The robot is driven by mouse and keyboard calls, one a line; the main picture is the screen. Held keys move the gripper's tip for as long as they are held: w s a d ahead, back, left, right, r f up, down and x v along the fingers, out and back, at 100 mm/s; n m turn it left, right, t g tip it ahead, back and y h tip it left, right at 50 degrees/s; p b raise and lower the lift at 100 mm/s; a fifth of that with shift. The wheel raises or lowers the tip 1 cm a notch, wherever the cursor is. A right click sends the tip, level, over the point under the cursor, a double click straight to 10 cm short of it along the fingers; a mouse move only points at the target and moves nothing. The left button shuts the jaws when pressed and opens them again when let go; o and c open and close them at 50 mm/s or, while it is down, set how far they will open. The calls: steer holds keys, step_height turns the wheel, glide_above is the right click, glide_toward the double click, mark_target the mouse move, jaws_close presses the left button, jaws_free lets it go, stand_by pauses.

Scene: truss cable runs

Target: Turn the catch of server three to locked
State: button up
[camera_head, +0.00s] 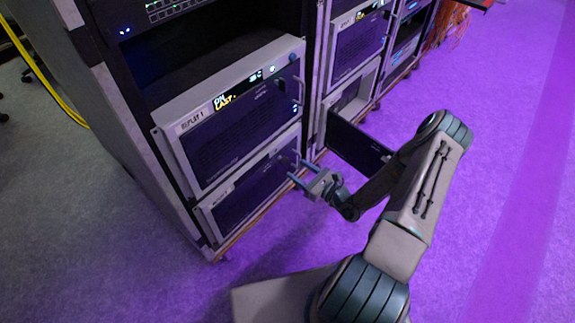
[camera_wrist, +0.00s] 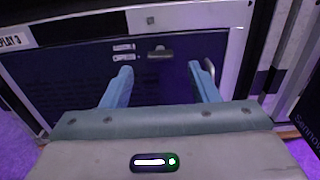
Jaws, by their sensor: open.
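The server whose label ends in "PLAY 3" fills the wrist view as a dark blue front panel (camera_wrist: 70,78) in a pale frame. It is the lower unit of the near rack in the head view (camera_head: 255,190). Its catch (camera_wrist: 160,52) is a small grey piece, lying roughly level, high on the panel. Two small pale labels (camera_wrist: 123,52) sit left of it, too small to read. My gripper (camera_wrist: 160,68) is open and empty. Its blue fingers point at the panel, one on each side below the catch. In the head view my gripper (camera_head: 298,170) is near the panel's right end.
A server labelled "REPLAY 1" (camera_head: 240,115) sits directly above. A dark panel (camera_head: 355,145) stands swung out from the neighbouring rack, close to my arm. A handle (camera_wrist: 209,72) is near my right finger. The purple floor on the right is clear.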

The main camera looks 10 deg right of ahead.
mark_target(286, 162)
steer(key=b+x, duration=0.1)
steer(key=x, duration=0.5)
steer(key=shift+s, duration=0.1)
steer(key=c, duration=1)
